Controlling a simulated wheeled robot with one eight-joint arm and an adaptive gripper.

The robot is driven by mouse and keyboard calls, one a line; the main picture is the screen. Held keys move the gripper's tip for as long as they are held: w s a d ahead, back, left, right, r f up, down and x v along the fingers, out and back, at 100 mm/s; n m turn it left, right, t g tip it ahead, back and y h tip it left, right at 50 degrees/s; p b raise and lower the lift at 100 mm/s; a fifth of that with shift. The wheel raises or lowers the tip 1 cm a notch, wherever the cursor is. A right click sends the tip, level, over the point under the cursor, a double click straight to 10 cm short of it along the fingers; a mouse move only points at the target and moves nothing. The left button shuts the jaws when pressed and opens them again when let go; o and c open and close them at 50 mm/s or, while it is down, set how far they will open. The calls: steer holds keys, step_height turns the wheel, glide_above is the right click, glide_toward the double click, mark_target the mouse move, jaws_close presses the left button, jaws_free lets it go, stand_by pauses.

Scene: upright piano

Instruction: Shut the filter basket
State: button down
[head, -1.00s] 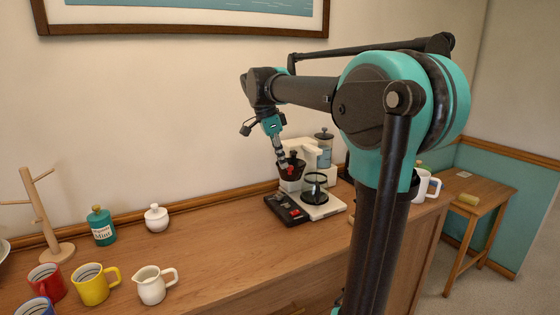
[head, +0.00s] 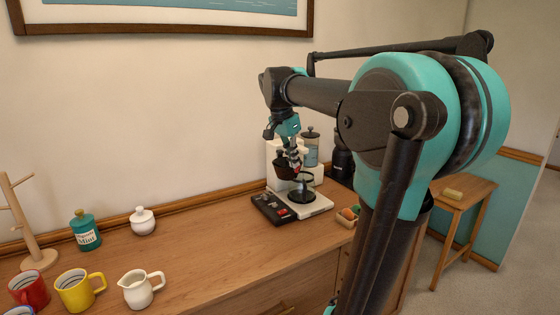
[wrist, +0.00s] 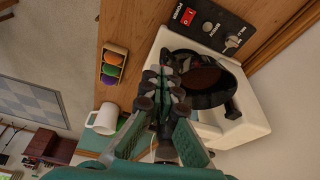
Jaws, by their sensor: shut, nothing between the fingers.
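The coffee maker (head: 312,206) stands on the wooden sideboard against the wall. Its dark filter basket (head: 283,170) shows under the white upper body, partly hidden by my gripper (head: 295,168). The glass carafe (head: 302,192) sits on the base below. In the wrist view, a black round rim with a brown inside, apparently the filter basket (wrist: 208,78), lies just right of my gripper (wrist: 165,75). My fingers are shut and empty, close beside the rim; I cannot tell whether they touch it. The basket looks swung out from the body.
A box of coloured pods (head: 348,216) is right of the machine; a white mug (wrist: 103,118) shows in the wrist view. A canister (head: 310,150) and a dark bottle (head: 341,160) stand behind.

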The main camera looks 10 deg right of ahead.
steer(key=w+d+n+y, duration=0.1)
steer(key=w+d+n, duration=0.2)
steer(key=d, duration=0.4)
steer(key=w+d+n+t+y, duration=0.1)
steer(key=w+d+n, duration=0.3)
steer(key=d+n, duration=0.2)
steer(key=shift+w+d+t, duration=0.25)
steer(key=shift+d+t, duration=0.05)
steer(key=shift+d, duration=0.7)
steer(key=shift+s, duration=0.1)
